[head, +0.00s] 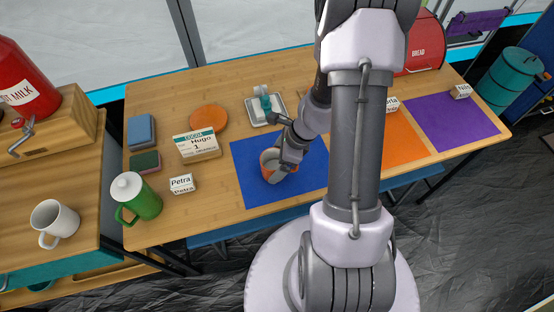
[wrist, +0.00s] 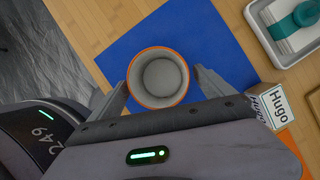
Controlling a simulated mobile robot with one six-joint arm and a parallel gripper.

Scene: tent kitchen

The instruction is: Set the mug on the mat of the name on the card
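An orange mug (head: 270,163) with a pale grey inside appears to stand upright on the blue mat (head: 250,190). In the wrist view the mug (wrist: 158,78) sits between the two fingers of my gripper (wrist: 161,80). The fingers are spread just outside its rim, with a thin gap at the right finger. In the head view my gripper (head: 283,165) covers part of the mug. The card (head: 197,145) reads COCOA, Hugo, 1. A Hugo name block (wrist: 274,106) stands beside the blue mat's corner in the wrist view. A Petra block (head: 182,184) is left of the mat.
An orange mat (head: 400,140) and a purple mat (head: 455,125) lie to the right, with name blocks behind. A tray (head: 281,103) lies behind the blue mat. A green pot (head: 138,197) and a white mug (head: 55,221) stand left. My arm hides the middle.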

